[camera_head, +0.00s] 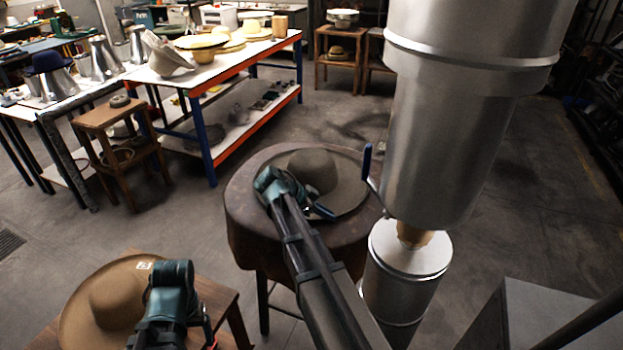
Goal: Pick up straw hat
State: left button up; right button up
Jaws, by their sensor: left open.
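A tan wide-brimmed hat (98,296) with a small pale label on its brim lies crown up at the lower left. My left gripper (172,285) is over the right part of this hat's brim; its fingertips are hard to make out, and I cannot tell if it touches the brim. A grey-brown hat (312,170) lies crown up on a round table (245,225). My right gripper (275,184) is at the near left part of that hat's brim, its fingers mostly hidden by its own body.
A wooden stand (222,300) holds the tan hat. A large metal press cylinder (450,130) hangs at the right, above a smaller metal cylinder (410,252). A white-topped workbench (235,52) with more hats stands behind. Floor between is clear.

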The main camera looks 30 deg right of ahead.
grip_shut()
